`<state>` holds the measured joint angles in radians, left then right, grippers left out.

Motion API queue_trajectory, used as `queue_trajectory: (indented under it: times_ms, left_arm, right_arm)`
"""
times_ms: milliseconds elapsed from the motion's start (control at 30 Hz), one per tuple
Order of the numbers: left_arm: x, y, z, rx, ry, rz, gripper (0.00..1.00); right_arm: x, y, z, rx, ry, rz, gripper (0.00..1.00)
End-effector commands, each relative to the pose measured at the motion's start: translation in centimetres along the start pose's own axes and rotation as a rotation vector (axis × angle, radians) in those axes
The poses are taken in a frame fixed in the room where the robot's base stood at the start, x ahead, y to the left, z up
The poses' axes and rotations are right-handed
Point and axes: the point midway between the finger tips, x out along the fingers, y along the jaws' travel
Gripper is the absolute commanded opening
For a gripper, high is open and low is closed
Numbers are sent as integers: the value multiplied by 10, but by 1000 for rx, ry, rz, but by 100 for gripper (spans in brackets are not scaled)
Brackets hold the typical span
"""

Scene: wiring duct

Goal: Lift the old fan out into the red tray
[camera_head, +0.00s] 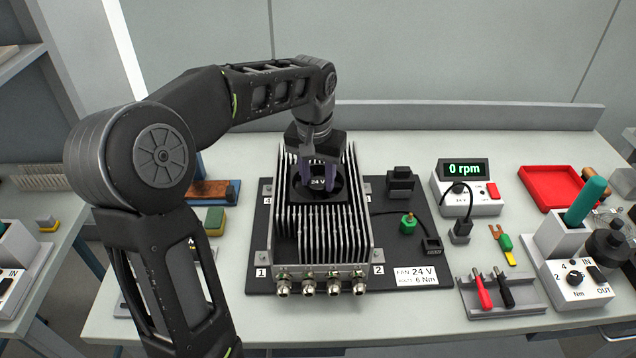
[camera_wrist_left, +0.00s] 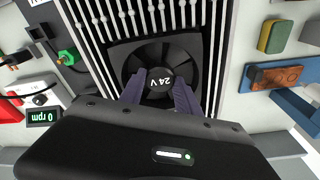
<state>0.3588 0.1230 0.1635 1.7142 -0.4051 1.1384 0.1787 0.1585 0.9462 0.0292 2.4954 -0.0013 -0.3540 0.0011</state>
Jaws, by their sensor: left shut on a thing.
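The old fan (camera_head: 333,192) is a black square fan with a round hub marked "24 V". It sits among the silver fins of the heat sink housing (camera_head: 320,238). It also shows in the left wrist view (camera_wrist_left: 193,52), face toward the camera. My left gripper (camera_head: 318,184) reaches down from above, and its purple fingers (camera_wrist_left: 160,88) are shut on the fan's hub. The fan looks seated in the housing; I cannot tell whether it is raised at all. The red tray (camera_head: 552,187) stands at the back right and looks empty. My right gripper is not in view.
The housing stands on a black board (camera_head: 420,205) with a loose green plug (camera_head: 408,224). To its right are a supply reading "0 rpm" (camera_head: 465,185), a probe holder (camera_head: 500,296) and a torque tester (camera_head: 575,285). A sponge (camera_head: 214,221) lies left. The table's front strip is clear.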

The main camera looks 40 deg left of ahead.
Motion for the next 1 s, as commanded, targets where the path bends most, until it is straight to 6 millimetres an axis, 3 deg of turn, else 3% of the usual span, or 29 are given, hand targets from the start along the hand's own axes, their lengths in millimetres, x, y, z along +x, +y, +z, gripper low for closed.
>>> queue_trajectory:
  times_ms: [267,600,1000]
  left_arm:
    - [-26,1,-4,0,6,1,6]
    - [-90,1,-12,1,4,1,6]
    - [-100,0,-12,0,1,0,6]
  right_arm:
    - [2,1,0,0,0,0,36]
    - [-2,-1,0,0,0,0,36]
    - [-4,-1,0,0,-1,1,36]
